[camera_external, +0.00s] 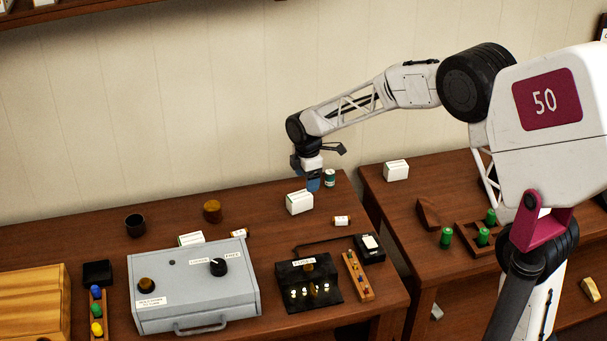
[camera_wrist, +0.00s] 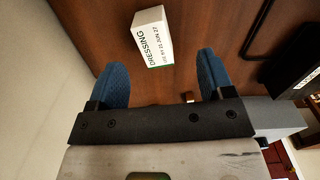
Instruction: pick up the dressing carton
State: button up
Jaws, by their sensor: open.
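The dressing carton (camera_wrist: 152,37) is a small white box with "DRESSING" printed on it, lying on the brown table top in the wrist view. The white box (camera_external: 299,202) just below my gripper in the external view appears to be this carton. My gripper (camera_external: 313,184) points down near the back of the table, beside and slightly right of that box. In the wrist view its blue fingers (camera_wrist: 161,66) are spread apart with nothing between them. The carton shows beyond the fingertips, roughly in line with the gap. The exact height above it is hard to tell.
A green-and-white can (camera_external: 330,178) stands close behind my gripper. A small white bottle (camera_external: 342,221) lies to the right. A grey switch box (camera_external: 190,285) and a black fuse panel (camera_external: 306,283) stand in front. Another white carton (camera_external: 397,171) is on the right table.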

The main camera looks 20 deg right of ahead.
aim_at(299, 196)
jog(key=shift+w+a+f+n, duration=0.2)
jog(key=shift+w+a+f, duration=0.05)
jog(key=shift+a+f, duration=0.3)
jog(key=shift+w+a+f+n, duration=0.2)
jog(key=shift+w+a+f, duration=0.05)
jog(key=shift+a+f, duration=0.25)
jog(key=shift+f, duration=1.25)
jog(key=shift+f, duration=2.6)
jog(key=c, duration=1)
